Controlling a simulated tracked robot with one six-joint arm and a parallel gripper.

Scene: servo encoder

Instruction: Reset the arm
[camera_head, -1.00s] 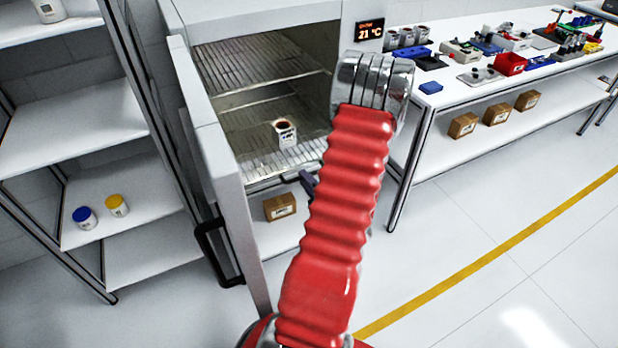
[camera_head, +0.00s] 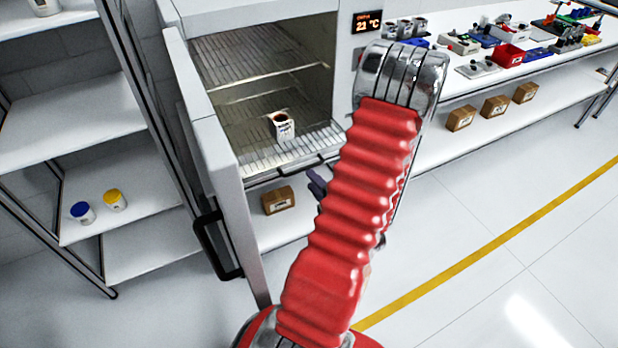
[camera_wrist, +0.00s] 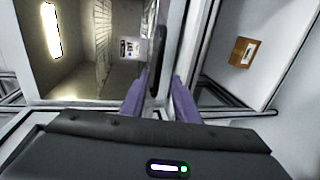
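My red arm rises through the middle of the head view and hides most of my gripper. A purple finger of my gripper (camera_head: 317,183) shows left of the arm, outside the front of the open oven. In the wrist view both purple fingers of my gripper (camera_wrist: 159,98) stand apart. A dark bar (camera_wrist: 157,60) shows in line with the gap; I cannot tell if it touches a finger. No held object is seen. A white cup with dark contents (camera_head: 283,127) stands upright on the oven's lower rack, apart from my gripper. It also shows in the wrist view (camera_wrist: 128,48).
The oven (camera_head: 262,12) has its door (camera_head: 215,165) swung open at left. White shelves (camera_head: 70,120) with two lidded jars stand farther left. A bench (camera_head: 470,88) with parts and cardboard boxes stands at right. The floor (camera_head: 500,230) at right is clear.

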